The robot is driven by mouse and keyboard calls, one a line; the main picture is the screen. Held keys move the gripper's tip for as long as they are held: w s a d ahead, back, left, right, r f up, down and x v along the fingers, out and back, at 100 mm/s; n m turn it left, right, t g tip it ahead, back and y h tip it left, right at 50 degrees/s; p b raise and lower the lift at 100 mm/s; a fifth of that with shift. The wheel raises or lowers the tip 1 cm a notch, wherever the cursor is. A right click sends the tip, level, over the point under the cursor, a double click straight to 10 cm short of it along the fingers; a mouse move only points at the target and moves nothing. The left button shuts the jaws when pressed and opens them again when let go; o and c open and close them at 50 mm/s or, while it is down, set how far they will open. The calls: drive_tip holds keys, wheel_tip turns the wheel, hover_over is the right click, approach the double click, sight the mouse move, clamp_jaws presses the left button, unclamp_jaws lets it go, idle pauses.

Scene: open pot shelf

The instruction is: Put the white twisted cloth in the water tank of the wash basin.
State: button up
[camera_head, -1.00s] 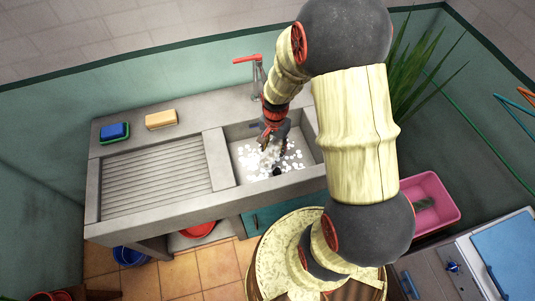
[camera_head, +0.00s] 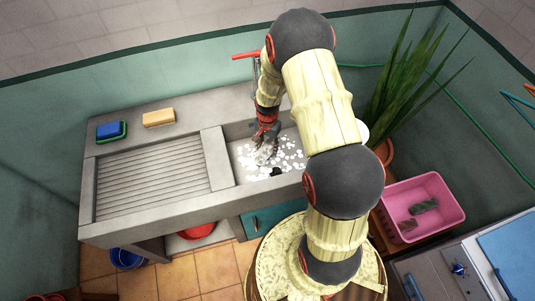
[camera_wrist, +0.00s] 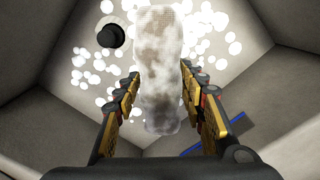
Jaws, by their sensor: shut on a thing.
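The white twisted cloth (camera_wrist: 160,70), stained with brown-grey patches, is between the two fingers of my gripper (camera_wrist: 160,105) in the wrist view. My gripper is shut on it. In the head view, my gripper (camera_head: 267,138) points down into the water tank (camera_head: 235,158) of the wash basin (camera_head: 150,220), with the cloth (camera_head: 265,153) showing pale below it. White foam spots lie on the tank floor around the cloth. Whether the cloth touches the floor I cannot tell. My arm hides the tank's right side.
A dark round plug (camera_wrist: 111,36) is on the tank floor. A red-handled tap (camera_head: 250,56) stands behind the tank. A blue sponge (camera_head: 110,130) and a tan block (camera_head: 159,117) sit on the basin's back left ledge. A pink tub (camera_head: 440,190) and a plant (camera_head: 410,90) are right.

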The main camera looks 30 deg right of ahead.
sight(267, 152)
drive_tip(key=shift+f+b, duration=0.4)
drive_tip(key=shift+f, duration=2.1)
drive_tip(key=shift+f, duration=0.1)
drive_tip(key=o, duration=1.2)
drive_tip(key=shift+o, duration=0.5)
